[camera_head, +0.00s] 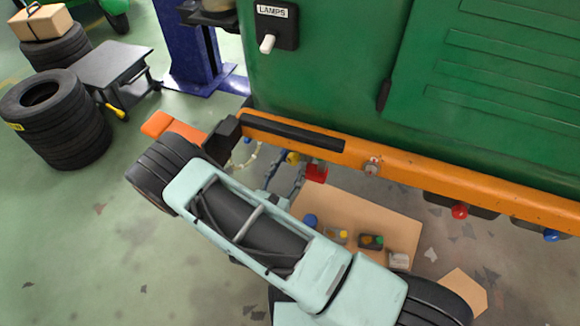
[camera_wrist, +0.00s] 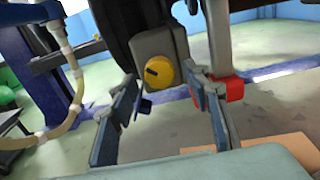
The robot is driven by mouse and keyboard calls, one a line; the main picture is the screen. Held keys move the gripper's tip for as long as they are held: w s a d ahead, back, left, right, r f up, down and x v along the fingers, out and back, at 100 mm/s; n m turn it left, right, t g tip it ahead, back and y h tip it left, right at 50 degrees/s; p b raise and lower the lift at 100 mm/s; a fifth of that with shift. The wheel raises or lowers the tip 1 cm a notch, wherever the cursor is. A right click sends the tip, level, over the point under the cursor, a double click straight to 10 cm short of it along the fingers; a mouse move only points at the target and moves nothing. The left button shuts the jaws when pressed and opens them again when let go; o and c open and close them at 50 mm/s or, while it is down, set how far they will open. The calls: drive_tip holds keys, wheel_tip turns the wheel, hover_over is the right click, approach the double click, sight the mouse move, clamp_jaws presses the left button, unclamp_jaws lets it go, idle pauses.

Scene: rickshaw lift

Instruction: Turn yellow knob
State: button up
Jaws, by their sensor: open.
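The yellow knob (camera_wrist: 158,72) is round with a dark slot or bar across its face. It sits on a grey box under the vehicle, and a small yellow part of it shows in the head view (camera_head: 292,157). My gripper (camera_wrist: 160,92) is open, with one blue-grey finger left of the knob and one right of it in the wrist view. The knob appears beyond the fingertips, and nothing is between the fingers in a grip. In the head view my gripper (camera_head: 285,172) reaches under the orange bumper. Contact with the knob cannot be told.
A red block (camera_wrist: 232,89) is close by the right finger, and a dark blue part (camera_wrist: 143,105) by the left. A pale hose (camera_wrist: 70,70) hangs at left. The orange bumper (camera_head: 430,180) of the green vehicle (camera_head: 320,70) is overhead. Cardboard (camera_head: 400,225) with small items lies below.

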drive_tip(key=shift+w+d, duration=0.15)
drive_tip(key=shift+w, duration=0.2)
drive_tip(key=shift+c, duration=0.6)
